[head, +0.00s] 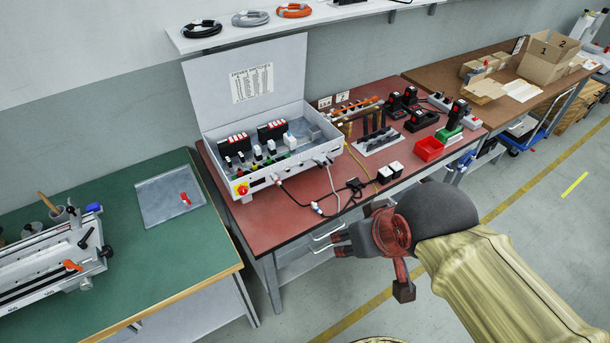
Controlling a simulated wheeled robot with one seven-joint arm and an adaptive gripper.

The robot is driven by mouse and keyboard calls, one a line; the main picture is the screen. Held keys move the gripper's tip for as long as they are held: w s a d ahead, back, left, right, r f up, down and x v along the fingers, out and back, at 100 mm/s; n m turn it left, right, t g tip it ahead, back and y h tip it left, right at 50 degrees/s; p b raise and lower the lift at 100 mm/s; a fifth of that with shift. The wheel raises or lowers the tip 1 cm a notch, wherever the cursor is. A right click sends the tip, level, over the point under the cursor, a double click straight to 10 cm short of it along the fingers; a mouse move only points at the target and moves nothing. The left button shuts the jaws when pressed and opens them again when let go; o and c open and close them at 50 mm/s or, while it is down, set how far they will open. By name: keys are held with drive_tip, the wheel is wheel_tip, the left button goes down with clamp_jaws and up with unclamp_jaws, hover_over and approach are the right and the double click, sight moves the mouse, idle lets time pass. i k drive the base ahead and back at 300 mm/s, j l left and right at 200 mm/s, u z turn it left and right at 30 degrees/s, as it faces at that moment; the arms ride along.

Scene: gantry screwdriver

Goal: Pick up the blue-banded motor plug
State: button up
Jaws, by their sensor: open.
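A small pale plug (316,208) with a bluish part lies near the front edge of the red-topped bench (285,228), on a cable. It looks like the blue-banded motor plug, but the band is too small to make out clearly. My gripper (337,243) is in front of the bench edge, to the right of and lower in the picture than this plug. Its fingers point left, are open and appear empty. They look apart from the plug. A black plug (355,185) lies farther back to the right, with cables around it.
An open control box (262,178) with switches stands behind the plug; cables run from its front. A white double socket block (390,172) and a red bin (428,149) are to the right. A green bench (160,270) stands left, past a gap.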

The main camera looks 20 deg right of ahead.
sight(318, 208)
drive_tip(key=i+z, duration=0.2)
drive_tip(key=z, duration=0.15)
drive_tip(key=i+z, duration=0.2)
drive_tip(key=z, duration=0.2)
drive_tip(key=i+j+z, duration=0.15)
drive_tip(key=z, duration=0.2)
drive_tip(key=i, duration=0.05)
